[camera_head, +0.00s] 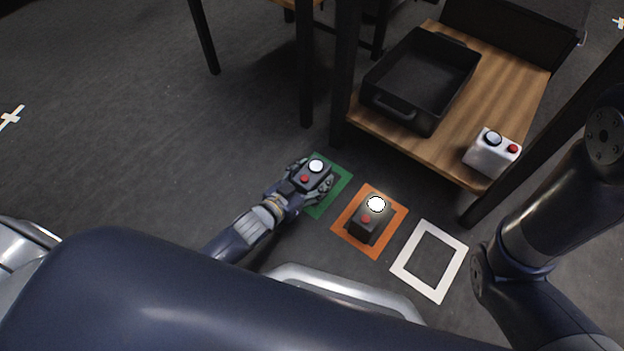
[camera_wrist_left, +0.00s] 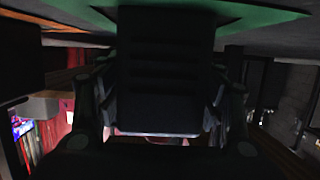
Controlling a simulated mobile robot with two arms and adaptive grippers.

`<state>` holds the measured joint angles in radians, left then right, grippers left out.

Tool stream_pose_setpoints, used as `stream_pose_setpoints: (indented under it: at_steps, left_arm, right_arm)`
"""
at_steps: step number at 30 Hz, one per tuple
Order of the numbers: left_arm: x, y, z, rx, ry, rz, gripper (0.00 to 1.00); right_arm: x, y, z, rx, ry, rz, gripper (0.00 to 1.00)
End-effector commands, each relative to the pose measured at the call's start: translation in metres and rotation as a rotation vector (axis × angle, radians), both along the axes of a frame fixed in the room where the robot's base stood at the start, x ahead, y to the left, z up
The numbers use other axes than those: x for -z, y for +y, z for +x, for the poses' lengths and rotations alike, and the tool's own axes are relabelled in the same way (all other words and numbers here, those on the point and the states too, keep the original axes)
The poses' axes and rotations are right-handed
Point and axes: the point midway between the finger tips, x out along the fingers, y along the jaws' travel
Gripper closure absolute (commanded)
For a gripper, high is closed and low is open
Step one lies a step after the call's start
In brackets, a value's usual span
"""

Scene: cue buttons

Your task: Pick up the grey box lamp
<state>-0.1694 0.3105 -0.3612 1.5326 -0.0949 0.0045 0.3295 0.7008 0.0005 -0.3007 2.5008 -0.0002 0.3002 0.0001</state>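A dark grey box lamp (camera_head: 313,178) with a white round top lamp and a red button is at the green frame (camera_head: 340,185) on the floor. My left gripper (camera_head: 312,182) is around this box, one finger on each side. In the left wrist view the dark box (camera_wrist_left: 165,75) fills the space between the fingers, close to the green frame. Whether the fingers press on it is too dark to tell. A second dark box lamp (camera_head: 370,222), its top glowing white, stands on the orange frame (camera_head: 347,236). My right gripper is not in view.
A white box lamp (camera_head: 490,157) with a dark top and red button stands on the wooden shelf (camera_head: 455,125), near a black tray (camera_head: 392,102). A white frame (camera_head: 457,262) on the floor is empty. Dark table legs stand behind the green frame.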

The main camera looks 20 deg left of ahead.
Motion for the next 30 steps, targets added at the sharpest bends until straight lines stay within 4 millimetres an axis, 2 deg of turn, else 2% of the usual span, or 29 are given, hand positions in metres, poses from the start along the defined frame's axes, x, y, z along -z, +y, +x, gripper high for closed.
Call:
stream_pose_setpoints:
  at_steps: [1, 5, 6, 14, 19, 23, 30]
  left_arm:
    - [0.0, 0.0, 0.0, 0.0, 0.0, 0.0, 0.58]
    - [0.0, 0.0, 0.0, 0.0, 0.0, 0.0, 0.88]
    - [0.0, 0.0, 0.0, 0.0, 0.0, 0.0, 0.91]
    - [-0.003, 0.0, 0.001, 0.001, -0.005, -0.002, 0.91]
    - [-0.012, 0.0, 0.001, 0.0, -0.005, -0.002, 0.91]
    - [-0.027, 0.0, 0.001, 0.0, -0.005, -0.002, 0.91]
    - [-0.067, 0.0, 0.001, 0.001, -0.006, -0.003, 0.91]
  right_arm:
    - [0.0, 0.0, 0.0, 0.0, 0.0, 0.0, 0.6]
    - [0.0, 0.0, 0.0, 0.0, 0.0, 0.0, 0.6]
    - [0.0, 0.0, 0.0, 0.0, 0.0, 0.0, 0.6]
    - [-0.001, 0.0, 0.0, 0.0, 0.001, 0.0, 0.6]
    - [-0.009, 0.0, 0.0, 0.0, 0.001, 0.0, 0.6]
    - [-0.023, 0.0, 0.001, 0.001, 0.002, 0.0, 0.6]
    - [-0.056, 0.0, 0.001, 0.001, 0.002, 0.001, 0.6]
